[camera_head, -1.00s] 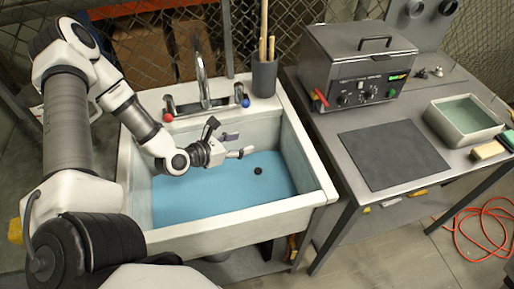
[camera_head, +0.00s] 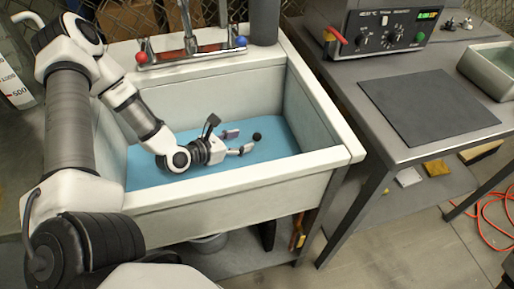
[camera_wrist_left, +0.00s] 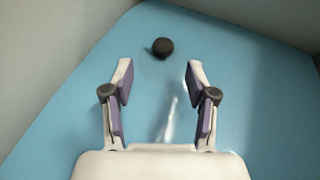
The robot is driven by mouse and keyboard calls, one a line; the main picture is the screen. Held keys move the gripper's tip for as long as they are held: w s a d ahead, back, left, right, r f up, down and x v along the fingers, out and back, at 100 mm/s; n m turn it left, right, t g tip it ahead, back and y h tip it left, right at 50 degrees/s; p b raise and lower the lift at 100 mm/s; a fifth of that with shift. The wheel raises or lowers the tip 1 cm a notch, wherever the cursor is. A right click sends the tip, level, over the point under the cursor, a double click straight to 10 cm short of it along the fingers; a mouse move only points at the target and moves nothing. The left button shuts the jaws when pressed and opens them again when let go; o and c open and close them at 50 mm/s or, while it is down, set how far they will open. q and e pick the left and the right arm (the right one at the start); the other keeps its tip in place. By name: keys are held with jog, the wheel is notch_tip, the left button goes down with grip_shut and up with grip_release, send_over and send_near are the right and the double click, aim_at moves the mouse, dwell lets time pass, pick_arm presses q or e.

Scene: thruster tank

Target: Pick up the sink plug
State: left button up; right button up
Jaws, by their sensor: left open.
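The sink plug is a small round black piece; in the head view the plug (camera_head: 257,137) is in the blue-bottomed sink (camera_head: 240,188), just beyond my left gripper's fingertips. My left gripper (camera_head: 238,141) is inside the sink, its fingers spread and pointing right. In the left wrist view the plug (camera_wrist_left: 163,47) is ahead of the open fingers of my left gripper (camera_wrist_left: 159,72), roughly centred between them and apart from both. Nothing is between the fingers. My right gripper is not in view.
The sink's walls surround my left gripper. A tap (camera_head: 190,35) with red and blue knobs stands at the back rim. To the right is a metal bench with a dark mat (camera_head: 428,105), a control box (camera_head: 380,35) and a basin (camera_head: 490,68).

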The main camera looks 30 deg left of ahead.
aim_at(254, 138)
pick_arm(q)
jog(key=shift+x, duration=0.95)
jog(key=x, duration=0.2)
jog(key=b+x, duration=0.1)
jog(key=x, duration=0.2)
jog(key=shift+d+r, duration=0.15)
jog(key=shift+d, duration=0.1)
jog(key=shift+c, duration=0.4)
grip_shut()
